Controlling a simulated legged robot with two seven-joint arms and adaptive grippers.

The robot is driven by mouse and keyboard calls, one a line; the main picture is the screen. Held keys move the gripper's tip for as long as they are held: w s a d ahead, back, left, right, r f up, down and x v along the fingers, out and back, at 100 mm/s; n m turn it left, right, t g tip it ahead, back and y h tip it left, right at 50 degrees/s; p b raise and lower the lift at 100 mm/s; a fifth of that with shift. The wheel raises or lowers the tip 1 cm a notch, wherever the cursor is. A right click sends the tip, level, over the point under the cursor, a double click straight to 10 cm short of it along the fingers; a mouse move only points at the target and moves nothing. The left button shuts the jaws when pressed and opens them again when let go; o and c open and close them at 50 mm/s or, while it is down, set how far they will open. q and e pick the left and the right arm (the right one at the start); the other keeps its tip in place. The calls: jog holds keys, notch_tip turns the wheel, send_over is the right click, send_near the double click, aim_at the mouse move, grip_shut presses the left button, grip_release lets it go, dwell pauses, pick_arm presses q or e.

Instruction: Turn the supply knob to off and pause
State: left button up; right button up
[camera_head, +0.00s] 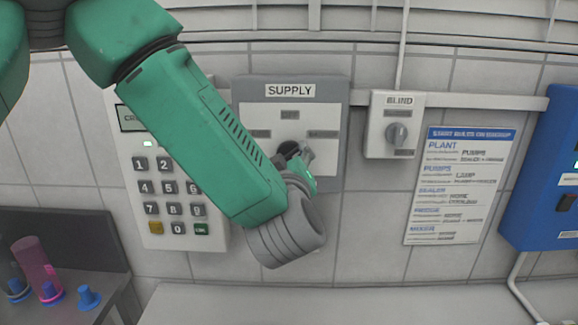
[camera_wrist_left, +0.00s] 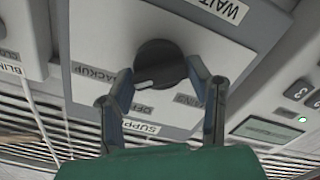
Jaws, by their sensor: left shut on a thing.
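The supply knob (camera_wrist_left: 158,62) is round and dark with a white pointer mark, on a pale plate marked SUPPLY. In the left wrist view the mark points down and left, close to the OFF label (camera_wrist_left: 138,108); exact alignment is hard to tell. The BACKUP label (camera_wrist_left: 92,73) lies left of the knob. My left gripper (camera_wrist_left: 160,75) is shut on the knob, one finger on each side. In the head view the knob (camera_head: 289,149) is partly hidden by my left gripper (camera_head: 300,155). My right gripper is not in view.
A keypad (camera_head: 155,205) is left of the supply panel (camera_head: 337,105), partly behind my arm. A BLIND knob (camera_head: 396,134), a printed notice (camera_head: 460,185) and a blue box (camera_head: 548,180) are to the right. Pink and blue items stand at lower left.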

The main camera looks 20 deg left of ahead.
pick_arm(q)
jog(key=n+b, duration=0.8)
jog(key=shift+w+a, duration=0.1)
jog(key=shift+a, duration=0.05)
jog(key=shift+r+n+b, duration=0.15)
jog(key=shift+n+b, duration=0.95)
jog(key=shift+b, duration=0.35)
